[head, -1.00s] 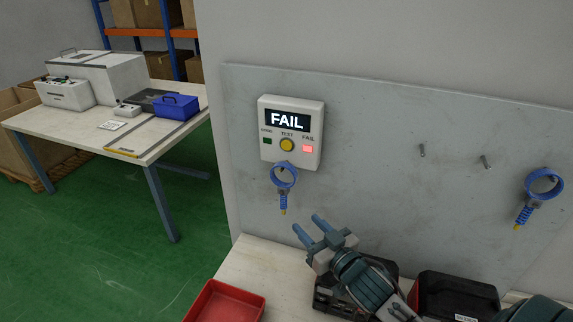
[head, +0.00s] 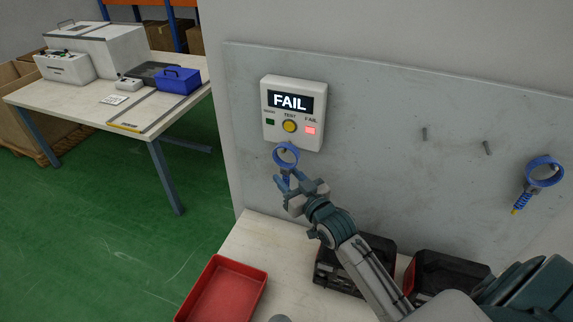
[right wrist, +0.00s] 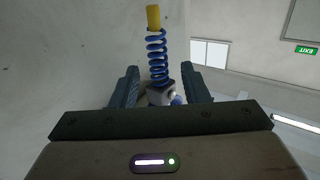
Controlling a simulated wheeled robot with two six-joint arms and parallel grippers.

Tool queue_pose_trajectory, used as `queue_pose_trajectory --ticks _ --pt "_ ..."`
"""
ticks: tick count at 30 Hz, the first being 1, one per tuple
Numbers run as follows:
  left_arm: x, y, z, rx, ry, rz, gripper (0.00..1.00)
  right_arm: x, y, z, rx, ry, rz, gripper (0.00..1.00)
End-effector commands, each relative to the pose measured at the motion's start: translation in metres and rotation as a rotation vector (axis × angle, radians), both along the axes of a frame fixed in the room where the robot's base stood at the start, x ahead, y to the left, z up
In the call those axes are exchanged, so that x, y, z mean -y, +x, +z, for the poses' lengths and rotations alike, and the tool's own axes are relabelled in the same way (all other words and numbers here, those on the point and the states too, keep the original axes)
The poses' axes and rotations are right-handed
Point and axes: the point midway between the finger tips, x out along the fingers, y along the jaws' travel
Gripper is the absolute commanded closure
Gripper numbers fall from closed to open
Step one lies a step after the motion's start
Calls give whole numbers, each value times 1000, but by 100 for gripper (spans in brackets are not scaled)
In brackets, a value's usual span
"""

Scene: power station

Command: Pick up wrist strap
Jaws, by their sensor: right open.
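A blue wrist strap (head: 286,155) hangs on the grey wall panel, just below the white tester box (head: 293,113), which reads FAIL with a red light lit. My right gripper (head: 285,182) is at the lower part of this strap, its fingers open. In the right wrist view the strap's coiled blue cord (right wrist: 157,58) with a yellow end lies between the open fingers (right wrist: 160,92). I cannot tell whether the fingers touch it. A second blue wrist strap (head: 543,171) hangs on the panel at the far right. My left gripper is out of view.
Two bare pegs (head: 424,134) stick out of the panel between the straps. Below, a red tray (head: 222,291) and dark open cases (head: 447,270) stand on a pale bench. A table (head: 150,125) with equipment and a blue box (head: 177,81) stands at the left.

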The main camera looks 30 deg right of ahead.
Motion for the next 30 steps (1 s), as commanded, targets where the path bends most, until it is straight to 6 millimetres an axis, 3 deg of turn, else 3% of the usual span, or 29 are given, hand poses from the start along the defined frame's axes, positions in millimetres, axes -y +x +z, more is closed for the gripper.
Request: queue_pose_trajectory --ticks 4,11,18,30 --pt "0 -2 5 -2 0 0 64 -1 15 1 0 1 0 59" --pt "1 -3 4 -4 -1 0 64 -1 16 -1 -1 -2 0 59" --pt "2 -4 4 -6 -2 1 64 -1 16 -1 -1 -1 0 100" --pt "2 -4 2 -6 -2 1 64 -1 16 3 2 -2 1 100"
